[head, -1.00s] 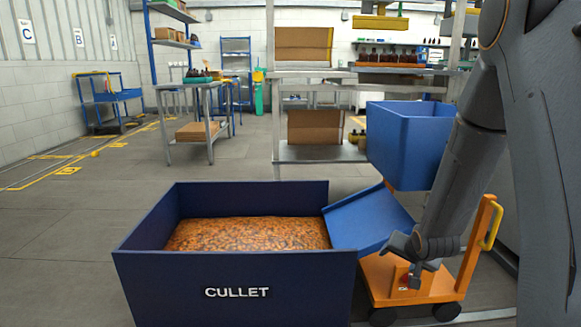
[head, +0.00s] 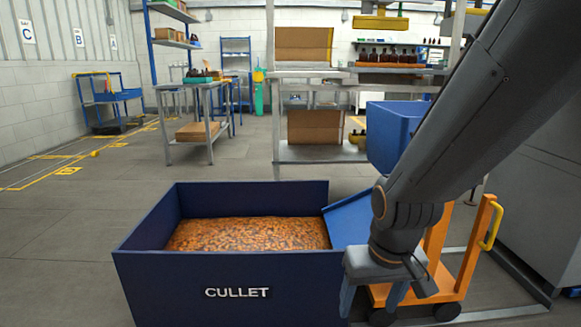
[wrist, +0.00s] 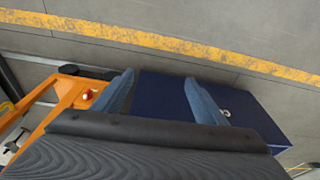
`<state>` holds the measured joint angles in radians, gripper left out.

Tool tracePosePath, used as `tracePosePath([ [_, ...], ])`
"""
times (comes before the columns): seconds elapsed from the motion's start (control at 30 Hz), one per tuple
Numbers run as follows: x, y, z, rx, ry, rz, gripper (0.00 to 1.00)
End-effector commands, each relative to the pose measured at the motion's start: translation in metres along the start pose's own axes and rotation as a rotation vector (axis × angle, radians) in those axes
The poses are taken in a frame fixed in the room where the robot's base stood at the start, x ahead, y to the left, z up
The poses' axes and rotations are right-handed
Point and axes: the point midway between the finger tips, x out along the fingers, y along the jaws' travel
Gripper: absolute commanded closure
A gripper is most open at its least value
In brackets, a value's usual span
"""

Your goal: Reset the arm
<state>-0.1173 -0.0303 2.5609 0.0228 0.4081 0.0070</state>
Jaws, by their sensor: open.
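My gripper (head: 372,298) points down beside the right front corner of the cullet bin in the head view. Its two fingers are apart with nothing between them. In the wrist view my gripper (wrist: 165,95) also shows spread and empty, with the bin's dark blue side (wrist: 165,88) behind the fingers. My arm crosses the right half of the head view and hides part of the cart and of the blue hopper.
The dark blue cullet bin (head: 235,272) holds amber shards. A blue chute (head: 350,220) slopes at its right. A blue hopper (head: 390,135) stands behind my arm. An orange cart (head: 478,250) is close at right. Several bottles (head: 395,55) line a back shelf. Floor at left is clear.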

Motion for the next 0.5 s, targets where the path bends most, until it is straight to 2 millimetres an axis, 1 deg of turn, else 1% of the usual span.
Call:
tracePosePath([
  [0.03,-0.003,-0.013,0.002,-0.029,-0.007,-0.010,0.34],
  [0.17,-0.011,-0.047,0.012,-0.100,-0.029,-0.036,0.34],
  [0.3,-0.023,-0.089,0.031,-0.197,-0.062,-0.069,0.34],
  [0.4,-0.031,-0.114,0.046,-0.257,-0.085,-0.088,0.34],
  [0.5,-0.037,-0.131,0.058,-0.302,-0.103,-0.102,0.34],
])
